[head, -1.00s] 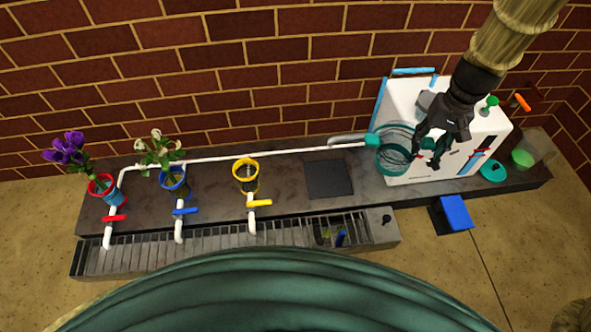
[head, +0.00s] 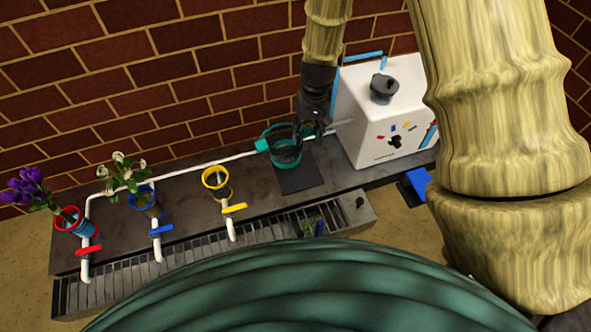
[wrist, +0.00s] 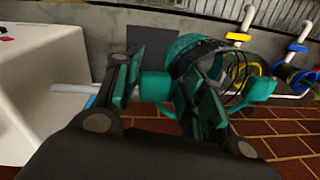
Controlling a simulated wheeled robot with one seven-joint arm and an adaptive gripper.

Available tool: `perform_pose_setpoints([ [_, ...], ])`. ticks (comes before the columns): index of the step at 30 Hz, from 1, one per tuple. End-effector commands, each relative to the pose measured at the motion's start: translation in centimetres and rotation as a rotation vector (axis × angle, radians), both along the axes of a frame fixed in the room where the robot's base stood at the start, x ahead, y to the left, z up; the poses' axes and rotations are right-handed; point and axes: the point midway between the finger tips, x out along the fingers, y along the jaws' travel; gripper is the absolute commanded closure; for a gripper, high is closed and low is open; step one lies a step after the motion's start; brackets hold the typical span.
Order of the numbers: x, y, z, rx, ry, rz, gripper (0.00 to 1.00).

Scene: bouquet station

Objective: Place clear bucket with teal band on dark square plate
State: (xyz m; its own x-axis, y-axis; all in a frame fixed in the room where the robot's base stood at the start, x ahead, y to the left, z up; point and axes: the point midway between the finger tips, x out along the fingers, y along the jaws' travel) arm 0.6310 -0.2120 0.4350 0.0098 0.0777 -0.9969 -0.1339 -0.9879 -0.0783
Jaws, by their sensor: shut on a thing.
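The clear bucket with its teal band (head: 284,146) hangs upright from my gripper (head: 308,132), just behind the dark square plate (head: 299,181) in the head view, overlapping its far edge. In the wrist view my gripper (wrist: 163,88) is shut on a teal lug at the rim of the bucket (wrist: 203,52). There the dark square plate (wrist: 150,41) shows beside and beyond the bucket, mostly bare. The bucket's base is partly hidden, and its height above the counter is hard to tell.
A white machine (head: 381,125) stands right of the plate. A white pipe (head: 185,170) runs along the counter (head: 190,215) behind the plate. Yellow-rimmed (head: 216,178), blue (head: 145,196) and red (head: 70,221) buckets stand left, the latter two with flowers. A grate (head: 195,252) lies in front.

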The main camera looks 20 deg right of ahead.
Motion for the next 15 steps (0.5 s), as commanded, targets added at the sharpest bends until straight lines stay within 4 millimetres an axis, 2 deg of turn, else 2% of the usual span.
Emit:
perform_pose_setpoints([
  [8,-2.3,-3.9,-7.2,0.005,0.006,-0.137,0.88],
  [15,-5.3,-7.7,-12.9,0.007,0.005,-0.256,0.88],
])
